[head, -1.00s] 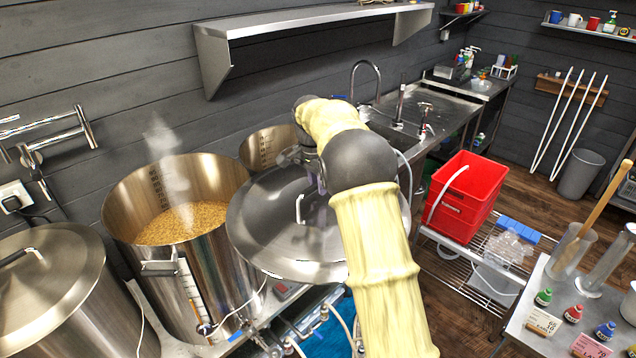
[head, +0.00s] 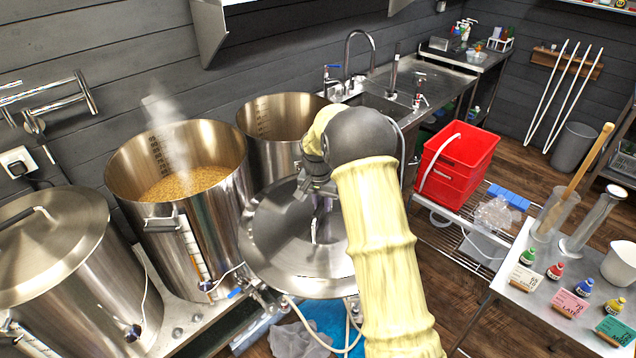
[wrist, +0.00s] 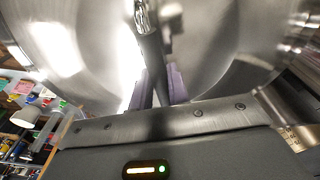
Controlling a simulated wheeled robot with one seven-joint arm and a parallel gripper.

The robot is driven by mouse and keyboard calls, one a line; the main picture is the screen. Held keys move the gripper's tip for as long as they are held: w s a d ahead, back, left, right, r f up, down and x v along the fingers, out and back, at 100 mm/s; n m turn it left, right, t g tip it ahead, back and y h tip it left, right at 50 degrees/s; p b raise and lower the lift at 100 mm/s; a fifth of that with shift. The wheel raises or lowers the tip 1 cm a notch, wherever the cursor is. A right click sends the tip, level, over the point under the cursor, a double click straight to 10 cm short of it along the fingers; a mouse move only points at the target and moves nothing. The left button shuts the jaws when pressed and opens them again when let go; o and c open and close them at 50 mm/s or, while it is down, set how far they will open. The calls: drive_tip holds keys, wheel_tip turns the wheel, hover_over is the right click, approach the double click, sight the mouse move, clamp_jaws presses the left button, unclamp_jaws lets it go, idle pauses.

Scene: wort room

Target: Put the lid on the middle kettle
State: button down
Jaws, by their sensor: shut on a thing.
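The round steel lid (head: 285,250) is held in the air in front of the kettles, tilted toward the head camera. My gripper (head: 322,205) is shut on the lid's bar handle, which shows between the fingers in the wrist view (wrist: 155,75). The middle kettle (head: 190,225) is open, holds tan grain mash and gives off steam. The lid is to its right and lower than its rim, close to its right side in the picture. My arm hides part of the lid's right side.
A kettle with its lid on (head: 65,265) stands at the left. An open, empty-looking kettle (head: 280,120) stands behind the lid. Taps and hoses (head: 275,300) run below the lid. A red bucket (head: 455,165) and a bench with small bottles (head: 555,285) are at the right.

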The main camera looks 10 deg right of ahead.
sight(325, 225)
drive_tip(key=s+f+n, duration=0.1)
drive_tip(key=f, duration=0.1)
drive_tip(key=s+f, duration=0.1)
drive_tip(key=f, duration=0.1)
drive_tip(key=s+f+n, duration=0.1)
drive_tip(key=f, duration=0.2)
drive_tip(key=shift+s+n+b, duration=0.25)
drive_tip(key=shift+n+b, duration=0.05)
drive_tip(key=s+a+f+n+y, duration=0.1)
drive_tip(key=s+f+n, duration=0.3)
drive_tip(key=s+f, duration=0.3)
drive_tip(key=shift+f+b, duration=0.3)
drive_tip(key=shift+b, duration=0.1)
drive_tip(key=shift+w+a, duration=0.15)
